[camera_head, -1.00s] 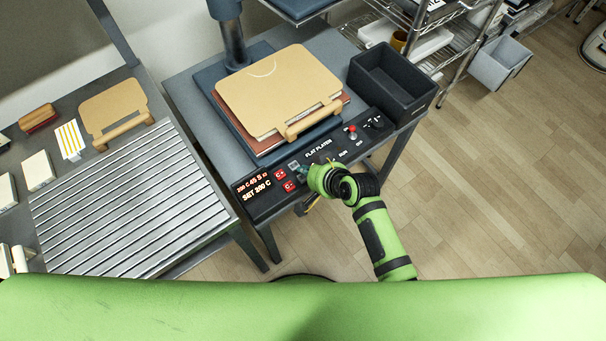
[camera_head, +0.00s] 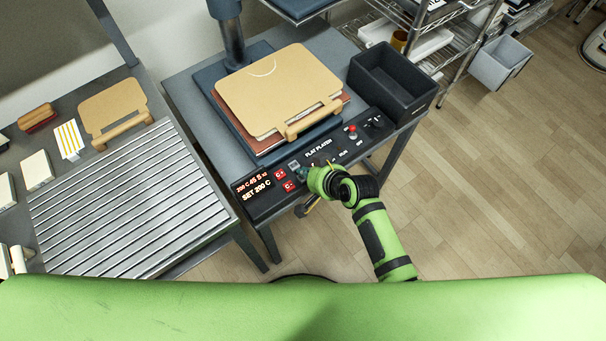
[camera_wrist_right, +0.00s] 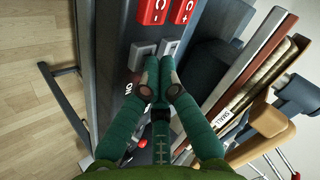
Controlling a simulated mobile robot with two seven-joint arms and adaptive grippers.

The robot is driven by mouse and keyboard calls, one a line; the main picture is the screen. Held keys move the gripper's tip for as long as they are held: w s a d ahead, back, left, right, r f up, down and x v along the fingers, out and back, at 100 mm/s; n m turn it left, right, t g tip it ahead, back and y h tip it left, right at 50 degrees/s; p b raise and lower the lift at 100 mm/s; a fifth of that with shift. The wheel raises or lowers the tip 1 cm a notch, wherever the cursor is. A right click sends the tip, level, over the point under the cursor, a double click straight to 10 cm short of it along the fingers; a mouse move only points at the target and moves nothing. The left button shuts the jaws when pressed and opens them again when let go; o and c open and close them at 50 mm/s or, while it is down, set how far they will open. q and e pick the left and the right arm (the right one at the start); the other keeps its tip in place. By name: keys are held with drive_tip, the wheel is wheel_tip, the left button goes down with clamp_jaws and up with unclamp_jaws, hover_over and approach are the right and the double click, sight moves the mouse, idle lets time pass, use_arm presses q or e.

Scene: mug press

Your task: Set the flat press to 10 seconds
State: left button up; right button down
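The flat press (camera_head: 203,90) stands with its control panel along the front edge. At the panel's left end a display (camera_head: 254,186) shows red and white text; it seems to read 200 C 45 S above SET 200 C. Red C- and C+ buttons (camera_head: 284,180) sit beside it and show in the wrist view (camera_wrist_right: 153,12). Two grey buttons (camera_wrist_right: 142,50) lie just below them. My right gripper (camera_wrist_right: 160,72) has its green fingers drawn together, empty, with the tips at the grey buttons. I cannot tell whether they touch. My left gripper is out of view.
A tan board (camera_head: 280,88) lies on the press stack. A red knob (camera_head: 352,130) and a black dial (camera_head: 375,122) sit at the panel's right. A black bin (camera_head: 408,92) is at the right corner. A slatted metal surface (camera_head: 130,205) is at left.

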drive_tip(key=shift+f, duration=0.3)
drive_tip(key=shift+r, duration=0.1)
idle(0.4)
drive_tip(key=shift+r+p, duration=0.75)
drive_tip(key=shift+p, duration=0.15)
drive_tip(key=shift+r, duration=0.1)
wheel_tip(320, 180, up, 5)
drive_tip(key=p, duration=0.5)
idle(2.6)
